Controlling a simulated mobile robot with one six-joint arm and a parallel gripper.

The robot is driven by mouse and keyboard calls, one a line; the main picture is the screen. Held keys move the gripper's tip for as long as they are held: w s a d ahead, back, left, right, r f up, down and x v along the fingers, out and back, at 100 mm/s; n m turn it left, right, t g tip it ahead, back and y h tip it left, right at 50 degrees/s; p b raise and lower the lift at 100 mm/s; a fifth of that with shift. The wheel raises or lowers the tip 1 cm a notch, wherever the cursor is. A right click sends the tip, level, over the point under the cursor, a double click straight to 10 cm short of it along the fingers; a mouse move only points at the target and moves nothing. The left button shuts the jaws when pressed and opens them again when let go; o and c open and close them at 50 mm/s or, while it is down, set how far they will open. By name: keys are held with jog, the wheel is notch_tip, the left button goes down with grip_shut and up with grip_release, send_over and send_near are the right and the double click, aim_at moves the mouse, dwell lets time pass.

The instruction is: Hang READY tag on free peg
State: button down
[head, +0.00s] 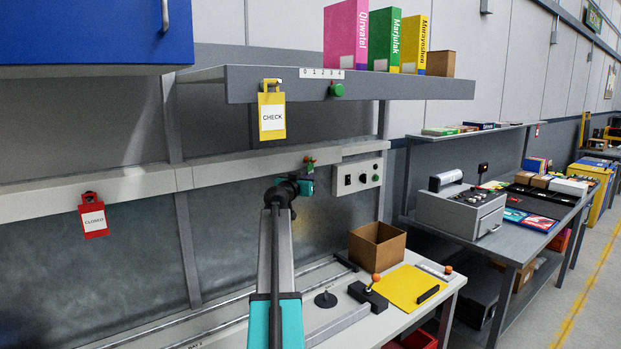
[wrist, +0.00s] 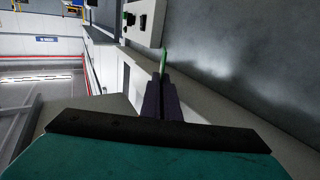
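My gripper (head: 307,174) is in front of the grey rail below the shelf. In the wrist view, my gripper (wrist: 161,82) has its dark fingers closed together on a thin green piece (wrist: 164,60), seen edge-on. It looks like the READY tag, but no lettering shows. In the head view this green piece (head: 309,162) shows small above the fingers. A green round peg (head: 337,90) on the shelf's front edge carries nothing. The yellow CHECK tag (head: 272,117) hangs at the shelf edge left of it. The red CLOSED tag (head: 94,219) hangs on the lower rail.
The shelf (head: 430,90) overhangs above my gripper and carries several binders. A switch box (head: 359,174) sits on the rail just right of my gripper. A cardboard box (head: 377,245) and a yellow mat (head: 408,287) lie on the bench below.

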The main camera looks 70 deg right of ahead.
jog(key=shift+r+b, duration=0.35)
jog(key=shift+b, duration=0.05)
dwell(0.4)
jog(key=shift+s+a+b, duration=0.35)
jog(key=shift+s+a, duration=0.1)
jog(key=shift+s, duration=0.3)
dwell(0.4)
jog(key=shift+s+a+r, duration=0.25)
jog(key=shift+s+a, duration=0.05)
jog(key=shift+s, duration=0.15)
jog(key=shift+s+a+r, duration=0.25)
jog(key=shift+s, duration=0.15)
dwell(1.0)
jog(key=shift+s+a, duration=0.6)
jog(key=shift+s, duration=0.35)
jog(key=shift+s+a, duration=0.6)
jog(key=shift+s, duration=0.35)
dwell(0.8)
dwell(0.8)
